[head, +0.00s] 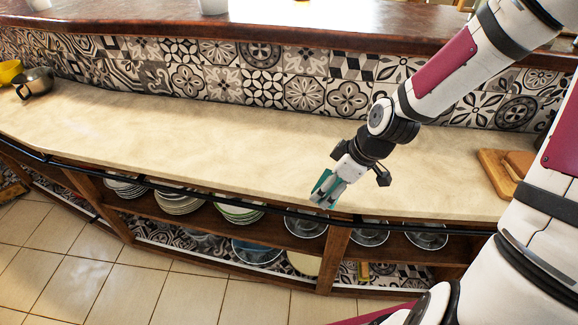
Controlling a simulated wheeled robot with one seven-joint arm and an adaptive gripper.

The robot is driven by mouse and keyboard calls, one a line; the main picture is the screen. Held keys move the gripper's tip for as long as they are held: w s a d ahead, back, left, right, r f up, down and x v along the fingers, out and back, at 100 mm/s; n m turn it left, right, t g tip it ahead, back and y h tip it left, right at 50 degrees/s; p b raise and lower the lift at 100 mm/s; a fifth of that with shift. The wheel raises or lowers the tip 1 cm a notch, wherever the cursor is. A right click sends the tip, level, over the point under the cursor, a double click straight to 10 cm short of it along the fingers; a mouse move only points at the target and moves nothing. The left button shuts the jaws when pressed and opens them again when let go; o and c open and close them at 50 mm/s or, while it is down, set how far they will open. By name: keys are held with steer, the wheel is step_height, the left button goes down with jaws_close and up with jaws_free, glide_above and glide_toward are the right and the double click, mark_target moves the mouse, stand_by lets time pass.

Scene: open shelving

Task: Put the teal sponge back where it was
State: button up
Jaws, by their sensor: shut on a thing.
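The teal sponge (334,189) is between the fingers of my gripper (325,197). My gripper is shut on it, pointing down at the front edge of the pale stone counter (200,140). The fingers hide part of the sponge. I cannot tell whether the sponge touches the counter or hangs just above it.
Open shelves (335,255) under the counter hold stacked plates (179,203) and several bowls. A dark rail (150,182) runs along the counter's front. Metal pot (35,83) at far left, wooden boards (505,168) at right. The counter's middle is clear.

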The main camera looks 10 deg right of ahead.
steer(key=shift+a, duration=0.4)
steer(key=b, duration=0.3)
glide_above(303, 163)
steer(key=d, duration=0.1)
steer(key=shift+s+f, duration=0.4)
steer(key=shift+f, duration=2.15)
steer(key=shift+f, duration=0.1)
steer(key=o, duration=1.1)
